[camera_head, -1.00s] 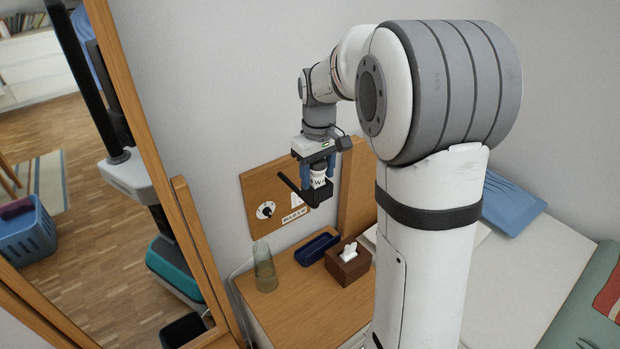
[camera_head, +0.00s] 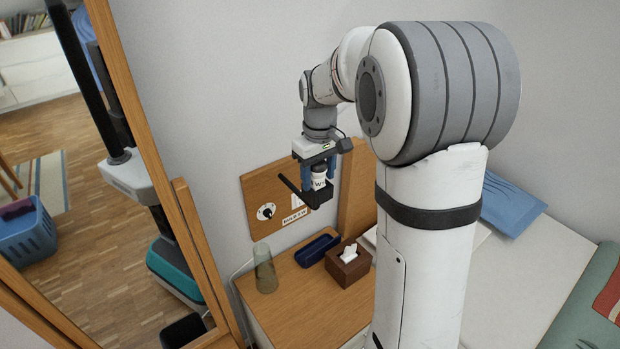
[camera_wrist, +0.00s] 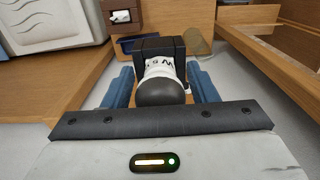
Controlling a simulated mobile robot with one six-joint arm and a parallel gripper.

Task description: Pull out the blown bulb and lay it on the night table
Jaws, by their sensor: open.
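The bulb (camera_wrist: 162,92) has a dark rounded end and a white lettered body. It stands in a black holder (camera_wrist: 158,47) on an arm from the wooden wall panel (camera_head: 262,190). My gripper (camera_head: 318,182) points down over it, its blue fingers open on either side of the bulb. In the wrist view small gaps seem to show between fingers and bulb, but contact is hard to judge. The bulb's lower end is hidden in the holder. The night table (camera_head: 310,310) is below, with a wooden top.
A clear glass (camera_head: 265,270), a dark blue tray (camera_head: 318,248) and a brown tissue box (camera_head: 348,265) stand along the back of the night table. Its front part is clear. A wood-framed mirror (camera_head: 80,200) is at left, a bed (camera_head: 530,260) at right.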

